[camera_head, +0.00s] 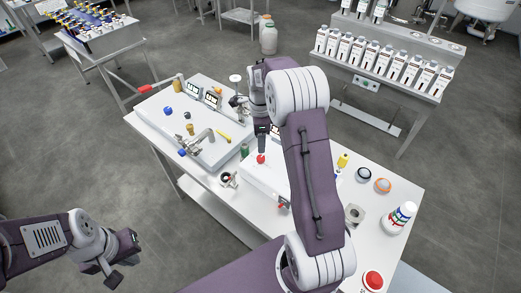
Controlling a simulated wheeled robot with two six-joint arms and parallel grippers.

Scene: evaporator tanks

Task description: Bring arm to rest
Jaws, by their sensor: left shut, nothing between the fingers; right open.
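My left arm comes in from the left, and its gripper (114,281) hangs at the lower left over the floor, clear of the table. That gripper is shut and empty. My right arm reaches up over the middle of the white table (220,190), with its elbow high and its forearm pointing down. Its open gripper (261,147) points down just above a small red knob (261,158). Whether it touches the knob cannot be told. The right arm hides part of the table behind it.
A white board with a metal tap (197,140) covers the table's left part. A white bottle (399,218), an orange-ringed disc (382,185) and a red button (372,280) stand at right. A bottle rack (385,70) stands behind. Grey floor is free around my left gripper.

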